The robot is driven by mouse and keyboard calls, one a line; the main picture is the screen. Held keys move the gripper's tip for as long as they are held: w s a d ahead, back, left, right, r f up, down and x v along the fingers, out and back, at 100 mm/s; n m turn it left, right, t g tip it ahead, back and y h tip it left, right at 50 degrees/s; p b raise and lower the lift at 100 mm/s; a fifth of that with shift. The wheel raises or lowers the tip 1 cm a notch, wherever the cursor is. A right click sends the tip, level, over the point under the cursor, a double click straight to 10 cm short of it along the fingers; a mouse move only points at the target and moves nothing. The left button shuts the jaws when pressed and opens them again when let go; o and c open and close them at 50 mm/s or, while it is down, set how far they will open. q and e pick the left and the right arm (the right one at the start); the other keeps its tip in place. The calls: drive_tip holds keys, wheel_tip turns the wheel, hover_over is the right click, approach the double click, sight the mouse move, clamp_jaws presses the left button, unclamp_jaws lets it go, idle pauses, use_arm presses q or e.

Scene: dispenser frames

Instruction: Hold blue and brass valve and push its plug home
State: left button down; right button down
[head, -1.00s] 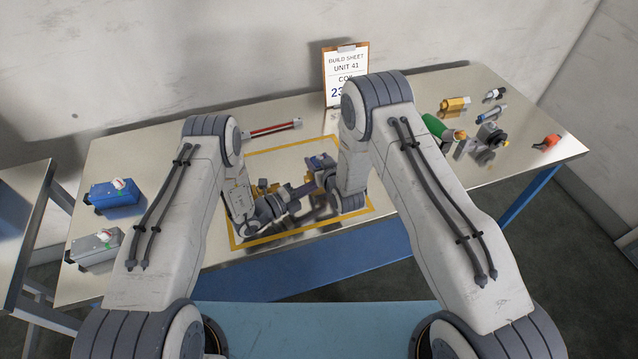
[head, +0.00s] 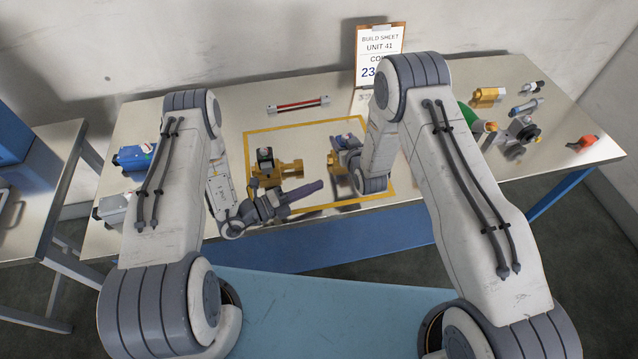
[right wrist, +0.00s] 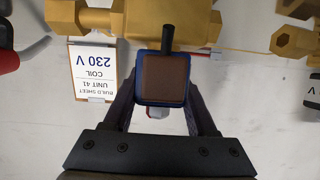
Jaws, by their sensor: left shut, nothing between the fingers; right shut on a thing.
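The blue and brass valve shows in the head view with its brass body (head: 335,162) and blue block (head: 346,141). My right gripper (right wrist: 160,105) is shut on the blue block, which shows a brown face (right wrist: 163,78) and a black rod in the right wrist view. The brass body (right wrist: 165,22) lies across behind it. I cannot tell how far the plug is in. My left gripper (head: 318,187) is shut and empty, pointing right in front of the valve and apart from it. A second brass valve (head: 290,169) with a dark block stands to the left.
A yellow outline (head: 300,122) marks the work area. Blue (head: 134,157) and grey (head: 113,208) boxes stand left. Several fittings and an orange-red part (head: 583,142) lie right.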

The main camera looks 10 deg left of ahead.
drive_tip(key=shift+c, duration=0.6)
unclamp_jaws()
